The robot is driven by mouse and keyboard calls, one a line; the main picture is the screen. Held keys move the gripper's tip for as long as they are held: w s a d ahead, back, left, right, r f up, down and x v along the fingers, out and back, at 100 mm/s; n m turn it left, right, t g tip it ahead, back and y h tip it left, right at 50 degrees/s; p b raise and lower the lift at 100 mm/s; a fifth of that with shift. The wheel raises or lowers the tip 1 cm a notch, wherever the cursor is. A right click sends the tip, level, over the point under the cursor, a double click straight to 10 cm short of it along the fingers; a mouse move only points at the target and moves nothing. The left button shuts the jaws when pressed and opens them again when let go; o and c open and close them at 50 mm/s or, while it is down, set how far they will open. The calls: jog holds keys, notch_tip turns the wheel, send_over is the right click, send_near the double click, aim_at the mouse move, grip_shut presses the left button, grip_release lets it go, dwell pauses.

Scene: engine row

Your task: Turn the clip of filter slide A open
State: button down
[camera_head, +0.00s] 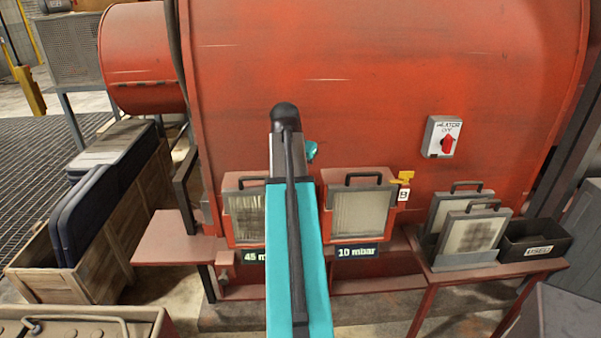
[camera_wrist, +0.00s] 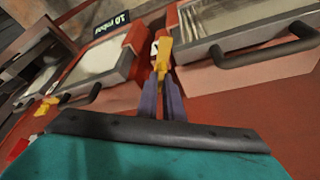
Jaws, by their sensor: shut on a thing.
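Filter slide A (camera_head: 246,215) is the left slide in the red housing, with a pale filter panel and a dark handle. My arm covers its right edge in the head view, and its clip is hidden there. In the wrist view, slide A's handle (camera_wrist: 262,46) is at the right. The yellow clip (camera_wrist: 163,58) stands beside the slide, between the two slides. My gripper (camera_wrist: 162,82) is shut on this clip, with its purple-grey fingers at the clip's lower end. The clip's exact turn is hard to tell.
Filter slide B (camera_head: 360,212) is to the right, above a "10 mbar" display (camera_head: 357,252), with its own yellow clip (camera_head: 404,177). Two loose filters (camera_head: 470,232) and a dark "USED" bin (camera_head: 536,245) stand on the right shelf. A heater switch (camera_head: 442,137) is above.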

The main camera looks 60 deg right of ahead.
jog(key=n, duration=0.2)
jog(key=n+t+p, duration=0.1)
jog(key=n, duration=0.1)
jog(key=n+t+y, duration=0.1)
jog(key=n, duration=0.1)
jog(key=shift+s+f, duration=0.15)
jog(key=shift+s, duration=0.2)
dwell(0.4)
jog(key=c, duration=1.9)
grip_release()
jog(key=shift+r, duration=0.25)
jog(key=shift+v, duration=0.8)
jog(key=b+v, duration=0.2)
jog(key=v, duration=0.9)
jog(key=shift+s+r, duration=0.25)
jog(key=shift+r, duration=0.1)
jog(key=shift+a, duration=0.15)
